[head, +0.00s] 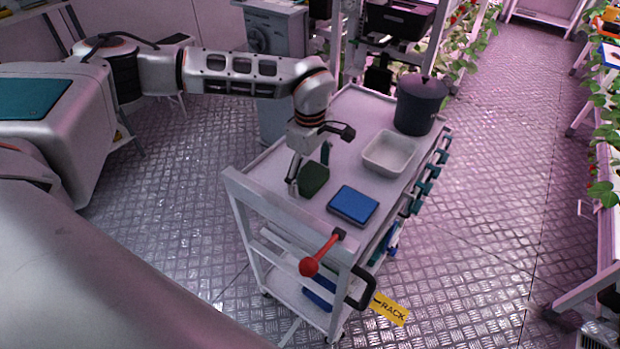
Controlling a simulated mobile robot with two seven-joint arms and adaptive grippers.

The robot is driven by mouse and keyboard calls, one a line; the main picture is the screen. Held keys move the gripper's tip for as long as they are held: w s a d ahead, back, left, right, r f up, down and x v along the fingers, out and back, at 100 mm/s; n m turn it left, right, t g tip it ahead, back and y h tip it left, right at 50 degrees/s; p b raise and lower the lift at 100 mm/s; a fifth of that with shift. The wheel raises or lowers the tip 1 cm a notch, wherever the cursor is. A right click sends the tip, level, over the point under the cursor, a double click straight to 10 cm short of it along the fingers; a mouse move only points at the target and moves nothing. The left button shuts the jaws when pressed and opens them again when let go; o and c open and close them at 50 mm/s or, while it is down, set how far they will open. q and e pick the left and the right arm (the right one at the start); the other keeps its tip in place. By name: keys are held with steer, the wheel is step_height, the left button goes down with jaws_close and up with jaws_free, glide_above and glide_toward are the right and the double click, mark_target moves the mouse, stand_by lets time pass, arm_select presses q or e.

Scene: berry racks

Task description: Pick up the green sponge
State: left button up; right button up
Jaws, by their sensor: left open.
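Whether the fingers touch the sponge cannot be told. My right gripper is not in view.
A white tray (389,153) and a dark lidded pot (420,104) stand farther back. A red-knobbed lever (309,266) sticks out at the cart's front. Plant racks (606,150) line the right.

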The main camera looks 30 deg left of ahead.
mark_target(310, 175)
arm_select(q)
steer(key=c, duration=0.8)
steer(key=shift+o, duration=0.2)
steer(key=shift+r, duration=0.1)
step_height(310, 175, up, 20)
steer(key=shift+p, duration=0.4)
steer(key=shift+c, duration=0.5)
